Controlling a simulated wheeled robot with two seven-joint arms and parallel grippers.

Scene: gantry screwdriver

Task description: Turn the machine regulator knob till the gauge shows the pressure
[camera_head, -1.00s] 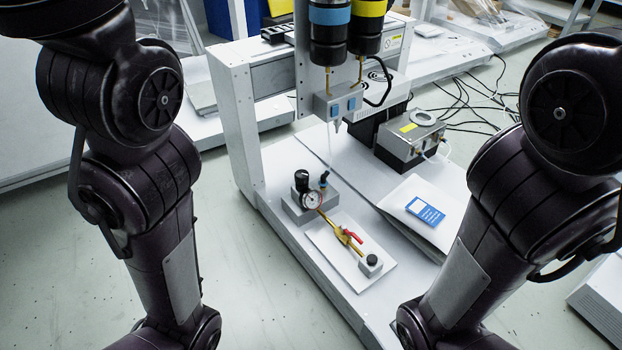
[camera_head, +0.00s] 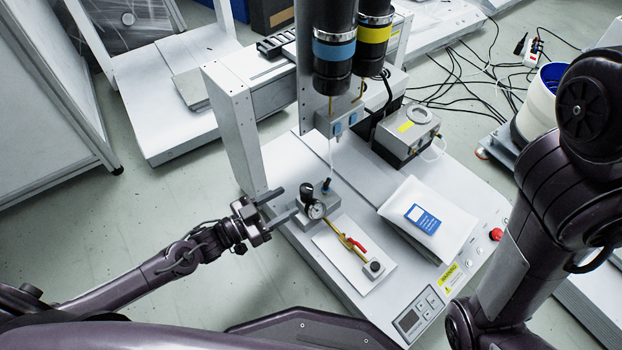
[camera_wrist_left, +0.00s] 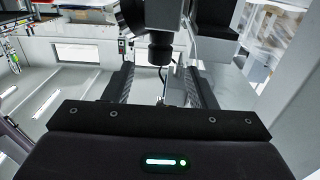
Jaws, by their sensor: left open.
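The regulator has a black knob (camera_head: 306,191) on top and stands upright on a grey block (camera_head: 320,199) on the machine base. A round white-faced gauge (camera_head: 316,211) sits on its front; its needle is too small to read. My left gripper (camera_head: 291,202) is open and empty just left of the regulator, its fingers pointing at the knob and apart from it. In the left wrist view, a dark cylindrical part (camera_wrist_left: 160,50) shows beyond and between the two open fingers (camera_wrist_left: 161,75); I cannot tell for sure which part it is. My right gripper is out of view.
A brass valve with a red handle (camera_head: 356,245) lies on a white plate (camera_head: 370,281) in front of the gauge. The gantry post (camera_head: 234,130) stands behind my left gripper. Screwdriver bodies (camera_head: 334,50) hang above. A white bag (camera_head: 450,225) lies right.

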